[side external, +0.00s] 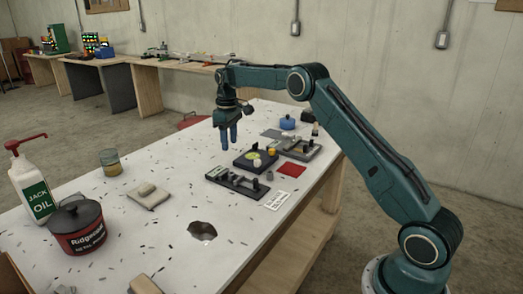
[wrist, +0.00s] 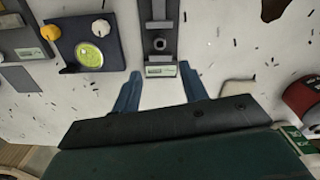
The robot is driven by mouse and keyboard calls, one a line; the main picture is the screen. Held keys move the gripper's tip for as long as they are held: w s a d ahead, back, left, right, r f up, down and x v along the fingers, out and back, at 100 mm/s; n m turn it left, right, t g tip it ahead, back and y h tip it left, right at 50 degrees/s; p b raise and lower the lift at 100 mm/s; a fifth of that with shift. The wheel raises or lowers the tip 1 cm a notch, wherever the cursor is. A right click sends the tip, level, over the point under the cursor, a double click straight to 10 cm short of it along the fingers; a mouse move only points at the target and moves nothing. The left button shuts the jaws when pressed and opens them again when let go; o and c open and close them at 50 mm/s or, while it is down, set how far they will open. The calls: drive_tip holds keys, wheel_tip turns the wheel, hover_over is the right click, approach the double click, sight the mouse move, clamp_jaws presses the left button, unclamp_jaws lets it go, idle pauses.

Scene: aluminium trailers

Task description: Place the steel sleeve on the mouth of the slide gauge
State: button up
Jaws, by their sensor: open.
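My gripper (side external: 227,142) hangs over the table, fingers down, open and empty. In the wrist view its two blue fingers (wrist: 160,75) are spread apart. A long dark fixture with a pale slide rail (side external: 237,182), which looks like the slide gauge, lies flat on the table below. It shows just beyond the fingertips in the wrist view (wrist: 175,30), with a label at its near end. A small dark ring-shaped part (wrist: 159,44) sits on its rail; I cannot tell whether this is the steel sleeve or the gauge's mouth.
A navy block with a yellow-green disc (side external: 253,159) and a grey fixture (side external: 300,149) stand alongside. A red square (side external: 291,169) and a white card (side external: 276,201) lie near the table edge. A beige pad (side external: 148,196), a red can (side external: 77,230) and an oil bottle (side external: 33,185) stand left.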

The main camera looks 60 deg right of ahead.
drive_tip(key=s+a+r+m+t, duration=0.1)
drive_tip(key=s+a+r, duration=0.5)
drive_tip(key=s+r, duration=0.3)
drive_tip(key=s+a+r+t, duration=0.2)
drive_tip(key=s+a+r, duration=0.3)
drive_tip(key=s+r, duration=0.3)
drive_tip(key=s+a+f+t, duration=0.1)
drive_tip(key=s+a+f, duration=0.1)
drive_tip(key=s, duration=1)
drive_tip(key=s+a+f+m+t, duration=0.1)
drive_tip(key=s+a, duration=0.3)
drive_tip(key=s, duration=0.8)
drive_tip(key=shift+s+a+f+t, duration=0.25)
drive_tip(key=shift+f+t, duration=0.05)
drive_tip(key=shift+f, duration=0.55)
